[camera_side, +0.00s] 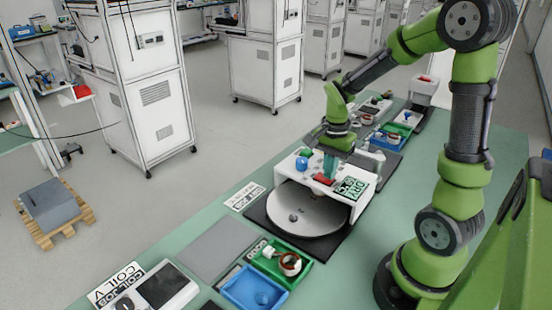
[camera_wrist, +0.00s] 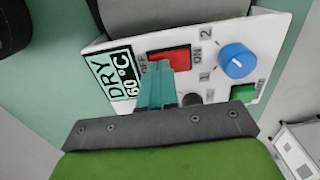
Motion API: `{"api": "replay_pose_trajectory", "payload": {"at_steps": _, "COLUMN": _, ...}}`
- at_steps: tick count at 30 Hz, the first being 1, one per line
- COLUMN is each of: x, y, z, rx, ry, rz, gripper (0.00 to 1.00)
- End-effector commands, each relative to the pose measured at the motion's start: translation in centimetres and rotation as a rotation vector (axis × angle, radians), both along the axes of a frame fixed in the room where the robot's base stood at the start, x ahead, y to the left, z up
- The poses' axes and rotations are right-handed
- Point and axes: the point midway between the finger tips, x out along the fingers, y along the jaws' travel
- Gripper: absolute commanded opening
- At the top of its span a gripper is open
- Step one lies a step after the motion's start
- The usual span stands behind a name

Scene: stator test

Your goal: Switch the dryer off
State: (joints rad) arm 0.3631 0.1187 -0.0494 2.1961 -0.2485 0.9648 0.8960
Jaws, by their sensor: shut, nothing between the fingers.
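The white dryer (camera_side: 357,209) stands on the bench over a round grey plate (camera_side: 310,212). Its panel shows in the wrist view with a red rocker switch (camera_wrist: 180,55) marked OFF at its left end and ON at its right end. A "DRY 60°C" label (camera_wrist: 113,83) is left of the switch. My gripper (camera_wrist: 159,66) has its teal fingers shut and empty. Their tips overlap the OFF end of the switch and hide part of it; whether they touch it I cannot tell. In the side view my gripper (camera_side: 328,174) points down at the red switch (camera_side: 322,181).
Green (camera_side: 299,273) and blue (camera_side: 235,296) trays lie in front of the dryer. More trays stand behind it.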

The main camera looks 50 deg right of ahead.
Motion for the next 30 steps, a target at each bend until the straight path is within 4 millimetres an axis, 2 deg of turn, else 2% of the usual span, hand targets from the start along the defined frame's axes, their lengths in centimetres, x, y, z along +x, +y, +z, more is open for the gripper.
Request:
{"api": "replay_pose_trajectory", "payload": {"at_steps": 10, "x": 0.0, "y": 0.0, "z": -0.1, "rx": 0.0, "ry": -0.001, "rz": 0.0, "gripper": 0.0}}
{"api": "replay_pose_trajectory", "payload": {"at_steps": 30, "x": 0.0, "y": 0.0, "z": 5.3, "rx": -0.001, "ry": -0.002, "rz": 0.001, "gripper": 0.0}}
